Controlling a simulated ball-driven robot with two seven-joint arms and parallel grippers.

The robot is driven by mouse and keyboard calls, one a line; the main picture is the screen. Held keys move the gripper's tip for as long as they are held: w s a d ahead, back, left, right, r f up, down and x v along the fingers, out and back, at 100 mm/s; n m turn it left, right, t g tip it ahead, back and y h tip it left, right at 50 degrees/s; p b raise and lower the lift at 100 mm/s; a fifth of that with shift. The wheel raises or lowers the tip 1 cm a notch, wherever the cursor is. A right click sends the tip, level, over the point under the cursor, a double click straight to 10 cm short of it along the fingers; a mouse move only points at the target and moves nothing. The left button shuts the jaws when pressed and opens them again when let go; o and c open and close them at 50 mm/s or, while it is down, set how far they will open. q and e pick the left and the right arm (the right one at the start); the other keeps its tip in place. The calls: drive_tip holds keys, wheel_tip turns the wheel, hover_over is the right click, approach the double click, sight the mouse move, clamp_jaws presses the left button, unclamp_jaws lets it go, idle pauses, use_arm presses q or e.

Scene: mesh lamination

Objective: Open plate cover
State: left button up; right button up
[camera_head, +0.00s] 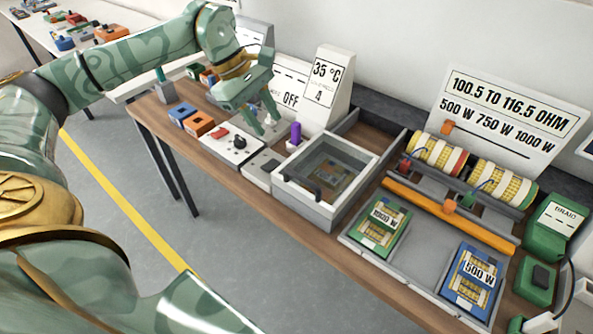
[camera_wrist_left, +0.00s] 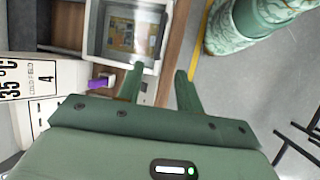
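The plate unit is a grey square box (camera_head: 311,206) in the middle of the bench in the head view. Its top looks like a dark see-through cover (camera_head: 338,160), with a yellow and blue patterned piece visible inside. A dark handle-like bar shows at its front left. The box also shows at the top of the left wrist view (camera_wrist_left: 163,8). My left gripper (camera_head: 266,127) is open, with nothing seen between its fingers. It hangs above the bench, left of and behind the box. In the left wrist view, its fingertips (camera_wrist_left: 159,73) point toward the box, apart from each other. My right gripper is not seen.
A purple knob (camera_head: 296,132) stands close to the box's back left corner. A white panel reading 35 °C (camera_head: 327,88) rises behind. A tray with green (camera_head: 380,228) and blue (camera_head: 471,280) plates lies right.

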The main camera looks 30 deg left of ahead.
sight(300, 176)
use_arm(q)
drive_tip(key=b+x, duration=0.1)
drive_tip(key=x, duration=1.5)
drive_tip(key=shift+d, duration=0.1)
clamp_jaws()
